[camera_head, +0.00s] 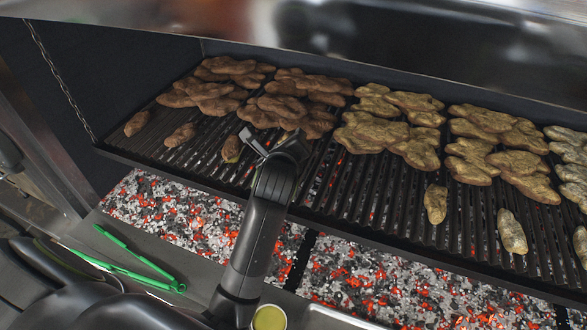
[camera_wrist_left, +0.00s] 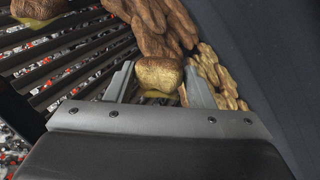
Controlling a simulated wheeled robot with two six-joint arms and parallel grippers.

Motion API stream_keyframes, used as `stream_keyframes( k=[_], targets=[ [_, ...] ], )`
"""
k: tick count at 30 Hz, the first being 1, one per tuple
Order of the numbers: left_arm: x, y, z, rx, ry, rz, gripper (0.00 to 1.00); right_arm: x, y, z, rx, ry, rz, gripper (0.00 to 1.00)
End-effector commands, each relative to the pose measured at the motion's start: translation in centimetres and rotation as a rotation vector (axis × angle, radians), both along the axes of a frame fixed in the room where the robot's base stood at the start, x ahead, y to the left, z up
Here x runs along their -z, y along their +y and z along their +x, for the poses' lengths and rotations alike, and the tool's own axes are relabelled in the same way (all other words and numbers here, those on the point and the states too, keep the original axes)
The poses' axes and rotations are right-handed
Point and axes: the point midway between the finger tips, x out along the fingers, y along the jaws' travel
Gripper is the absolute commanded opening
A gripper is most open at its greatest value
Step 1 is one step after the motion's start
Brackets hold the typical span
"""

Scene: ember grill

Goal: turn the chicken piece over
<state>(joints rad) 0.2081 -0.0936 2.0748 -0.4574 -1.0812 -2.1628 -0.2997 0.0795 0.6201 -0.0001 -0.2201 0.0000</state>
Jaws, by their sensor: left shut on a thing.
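The chicken piece (camera_head: 231,149) is on the left part of the grill grate, near its front edge. In the left wrist view the piece (camera_wrist_left: 158,72) is brown on its upper part and pale yellow along its lower edge. My left gripper (camera_head: 245,146) reaches over the grate from the front. Its fingers are shut on this piece, one on each side, as the left wrist view shows. I cannot tell whether the piece touches the bars. Its underside is mostly hidden. My right gripper is not in view.
Browned chicken piles (camera_head: 290,103) lie behind the gripper; paler piles (camera_head: 385,125) lie to the right. Small single pieces (camera_head: 180,135) lie along the front. Glowing coals (camera_head: 170,215) show below the grate (camera_head: 350,190). Green tongs (camera_head: 130,268) rest on the front ledge.

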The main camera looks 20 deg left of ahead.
Motion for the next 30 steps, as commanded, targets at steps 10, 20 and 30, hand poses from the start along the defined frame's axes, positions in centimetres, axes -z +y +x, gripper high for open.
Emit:
stream_keyframes(
  k=[10, 20, 30],
  targets=[
    [-0.3, 0.2, 0.1, 0.206, 0.071, 0.316, 0.32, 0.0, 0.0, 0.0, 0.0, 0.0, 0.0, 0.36],
    [-0.5, 0.4, 0.2, 0.439, 0.14, 0.611, 0.32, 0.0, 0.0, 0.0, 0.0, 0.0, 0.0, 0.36],
    [0.1, 0.4, 0.3, 0.524, 0.159, 0.714, 0.32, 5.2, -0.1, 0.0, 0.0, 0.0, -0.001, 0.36]
  ],
)
